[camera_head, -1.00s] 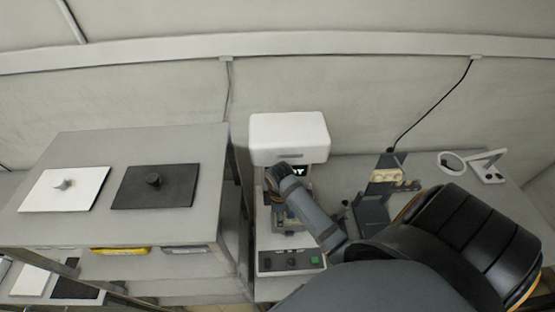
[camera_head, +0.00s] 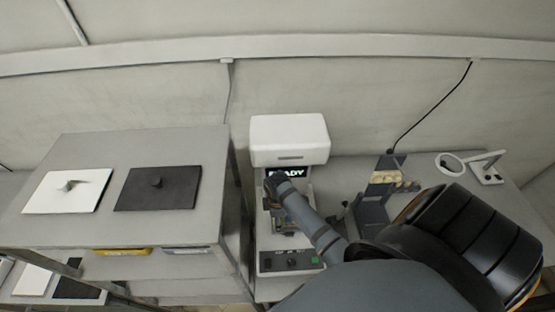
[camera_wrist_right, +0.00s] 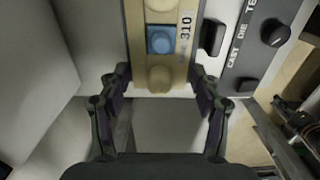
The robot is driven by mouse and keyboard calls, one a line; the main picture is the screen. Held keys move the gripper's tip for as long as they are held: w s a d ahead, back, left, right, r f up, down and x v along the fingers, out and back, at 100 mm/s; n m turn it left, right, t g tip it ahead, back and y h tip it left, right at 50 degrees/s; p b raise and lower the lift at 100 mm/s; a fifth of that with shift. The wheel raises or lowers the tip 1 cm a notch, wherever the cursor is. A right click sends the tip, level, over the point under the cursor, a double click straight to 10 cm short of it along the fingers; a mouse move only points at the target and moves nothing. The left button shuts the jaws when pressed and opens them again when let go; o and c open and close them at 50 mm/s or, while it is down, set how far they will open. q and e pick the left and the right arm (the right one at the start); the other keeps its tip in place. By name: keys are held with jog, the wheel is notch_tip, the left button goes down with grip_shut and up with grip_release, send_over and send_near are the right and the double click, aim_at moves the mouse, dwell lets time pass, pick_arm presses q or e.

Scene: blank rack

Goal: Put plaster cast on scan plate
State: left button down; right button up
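In the head view my right arm reaches into the white scanner (camera_head: 288,136), whose screen (camera_head: 285,173) reads READY. The scan plate cannot be made out beneath the arm and cast, so contact with it cannot be told. My left gripper is out of view.
The scanner's control panel (camera_head: 291,261) is at its front. A stand with tan pieces (camera_head: 385,178) and a ring magnifier (camera_head: 452,163) stand to the right.

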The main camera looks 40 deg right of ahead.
jog(key=shift+o, duration=0.6)
jog(key=shift+r, duration=0.2)
notch_tip(320, 180, up, 12)
jog(key=b, duration=0.2)
jog(key=shift+f, duration=0.1)
